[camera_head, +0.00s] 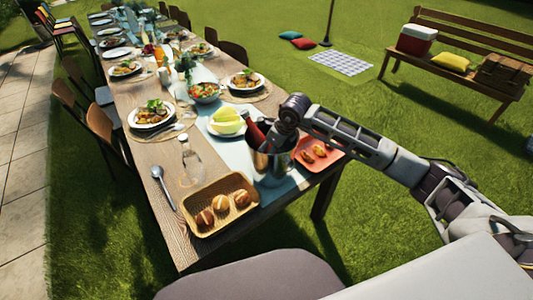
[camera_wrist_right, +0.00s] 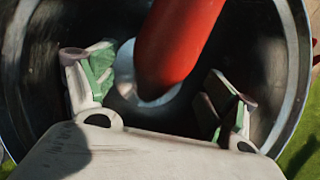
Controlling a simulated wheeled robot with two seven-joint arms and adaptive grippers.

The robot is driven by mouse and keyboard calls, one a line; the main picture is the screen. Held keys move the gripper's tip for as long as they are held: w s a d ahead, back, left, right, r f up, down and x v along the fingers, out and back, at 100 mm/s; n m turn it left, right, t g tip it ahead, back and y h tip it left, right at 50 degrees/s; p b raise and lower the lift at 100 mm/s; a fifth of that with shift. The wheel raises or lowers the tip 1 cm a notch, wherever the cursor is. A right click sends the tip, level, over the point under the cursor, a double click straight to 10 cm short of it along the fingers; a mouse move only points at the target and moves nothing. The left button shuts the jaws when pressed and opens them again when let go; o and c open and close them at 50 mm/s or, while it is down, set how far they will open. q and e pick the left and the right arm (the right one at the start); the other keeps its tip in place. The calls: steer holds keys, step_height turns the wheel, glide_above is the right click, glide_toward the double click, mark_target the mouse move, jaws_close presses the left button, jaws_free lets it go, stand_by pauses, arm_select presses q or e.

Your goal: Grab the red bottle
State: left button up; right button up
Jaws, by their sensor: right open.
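The red bottle (camera_head: 255,135) leans in a dark metal bucket (camera_head: 268,168) at the near end of the table. Only its upper part shows in the head view. In the right wrist view the red bottle (camera_wrist_right: 178,45) stands between my fingers, inside the bucket (camera_wrist_right: 35,60). My right gripper (camera_head: 272,140) reaches into the bucket from above. Its two fingers (camera_wrist_right: 158,95) are open, one on each side of the bottle, with gaps to it. The bottle's far end in the wrist view is cut off. My left gripper is not in view.
A wicker tray of buns (camera_head: 220,203) sits in front of the bucket. A glass carafe (camera_head: 190,165) and a plate of yellow-green food (camera_head: 228,122) stand to its left. A red tray (camera_head: 318,153) is close on the right.

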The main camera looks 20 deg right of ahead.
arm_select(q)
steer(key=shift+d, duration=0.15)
arm_select(e)
steer(key=shift+w+a+f, duration=0.15)
steer(key=shift+f, duration=0.3)
steer(key=x, duration=0.2)
steer(key=shift+w+f, duration=0.1)
steer(key=shift+f, duration=0.25)
steer(key=shift+w+a+f, duration=0.15)
steer(key=shift+w+f, duration=0.1)
steer(key=shift+f, duration=0.35)
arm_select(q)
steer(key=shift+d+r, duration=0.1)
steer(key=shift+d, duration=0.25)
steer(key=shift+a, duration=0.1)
